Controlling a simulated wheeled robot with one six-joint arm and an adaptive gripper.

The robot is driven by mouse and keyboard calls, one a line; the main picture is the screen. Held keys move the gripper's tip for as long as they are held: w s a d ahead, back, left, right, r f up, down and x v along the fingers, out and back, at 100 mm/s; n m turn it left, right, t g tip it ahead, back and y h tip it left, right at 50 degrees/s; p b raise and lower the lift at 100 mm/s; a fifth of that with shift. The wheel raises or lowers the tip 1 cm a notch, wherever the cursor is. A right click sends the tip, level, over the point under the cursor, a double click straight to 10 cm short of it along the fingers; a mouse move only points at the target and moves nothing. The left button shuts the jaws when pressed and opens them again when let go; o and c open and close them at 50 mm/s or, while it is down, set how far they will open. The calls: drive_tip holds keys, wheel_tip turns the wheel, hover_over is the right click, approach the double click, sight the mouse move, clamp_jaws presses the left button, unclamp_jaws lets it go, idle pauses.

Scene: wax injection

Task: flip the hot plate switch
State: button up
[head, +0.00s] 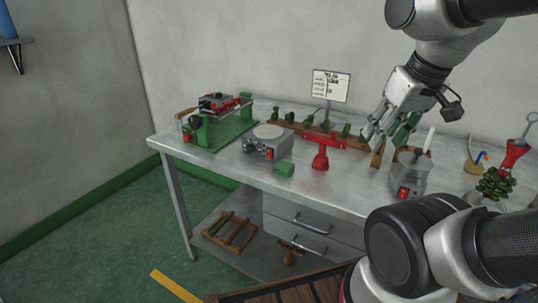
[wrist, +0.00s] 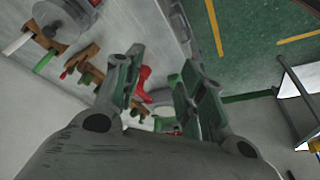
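The hot plate (head: 254,149) is a grey box with a pale round top, standing on the metal table left of centre. Its small red switch (head: 270,153) is on the front face, toward the right. My gripper (head: 385,136) is above the right half of the table, well to the right of the hot plate and apart from it. In the wrist view my gripper (wrist: 160,72) has its two fingers apart with nothing between them.
A red T-shaped stand (head: 320,160) and a green block (head: 284,170) are near the hot plate. A green clamp device (head: 218,125) is to its left. A wooden rack (head: 340,139) stands behind. A grey pot (head: 412,172) with another red switch is on the right.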

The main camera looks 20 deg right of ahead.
clamp_jaws()
idle(1.3)
